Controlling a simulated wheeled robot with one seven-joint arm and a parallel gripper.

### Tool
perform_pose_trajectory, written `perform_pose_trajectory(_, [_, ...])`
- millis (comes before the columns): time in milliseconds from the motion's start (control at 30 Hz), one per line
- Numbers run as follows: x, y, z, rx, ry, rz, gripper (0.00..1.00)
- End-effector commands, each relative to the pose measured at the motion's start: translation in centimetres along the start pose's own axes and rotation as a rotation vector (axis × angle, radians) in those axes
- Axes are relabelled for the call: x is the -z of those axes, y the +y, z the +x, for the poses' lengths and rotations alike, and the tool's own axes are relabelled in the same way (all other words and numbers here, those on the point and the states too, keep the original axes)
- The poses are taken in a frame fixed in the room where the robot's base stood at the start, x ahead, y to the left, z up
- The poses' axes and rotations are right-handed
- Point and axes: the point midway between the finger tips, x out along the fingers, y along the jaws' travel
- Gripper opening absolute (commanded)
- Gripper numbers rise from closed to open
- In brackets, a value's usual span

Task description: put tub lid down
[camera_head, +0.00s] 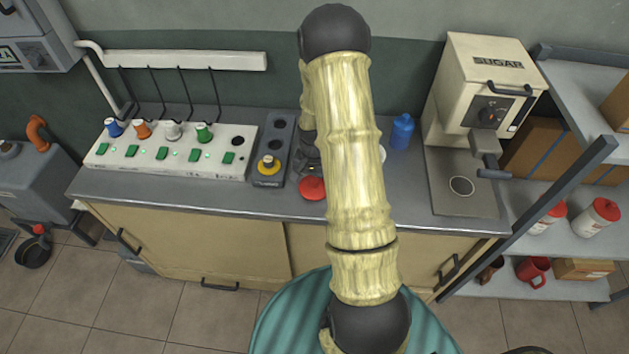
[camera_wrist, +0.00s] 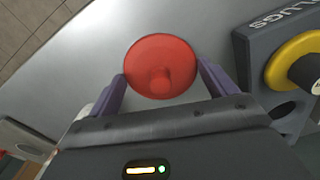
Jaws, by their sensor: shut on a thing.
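The tub lid (camera_head: 312,188) is a round red disc with a knob on top. It shows in full in the wrist view (camera_wrist: 160,66). My gripper (camera_wrist: 162,75) is shut on the lid, with one purple finger at each side of it. The lid is over the grey counter near its front edge; I cannot tell whether it touches the surface. In the head view my arm hides most of my gripper and the counter behind it.
The plugs block (camera_head: 279,131) with a yellow-ringed plug stands just left of the lid. A white panel (camera_head: 170,150) with coloured plugs lies further left. A blue bottle (camera_head: 402,131) and the cream press (camera_head: 480,90) are to the right. Red-lidded tubs (camera_head: 600,216) stand on the right shelf.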

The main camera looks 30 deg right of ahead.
Motion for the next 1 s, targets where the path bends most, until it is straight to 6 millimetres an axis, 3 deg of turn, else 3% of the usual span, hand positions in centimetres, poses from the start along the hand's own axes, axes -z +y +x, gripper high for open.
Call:
perform_pose_trajectory(400, [0.0, 0.0, 0.6, 0.000, 0.001, 0.000, 0.62])
perform_pose_trajectory(433, [0.0, 0.0, 0.6, 0.000, 0.001, 0.000, 0.88])
perform_pose_trajectory(500, [0.0, 0.0, 0.5, 0.000, 0.001, 0.000, 1.00])
perform_pose_trajectory(767, [0.0, 0.0, 0.4, 0.001, 0.001, 0.000, 1.00])
perform_pose_trajectory(1000, [0.1, 0.0, -1.6, 0.002, 0.004, 0.000, 1.00])
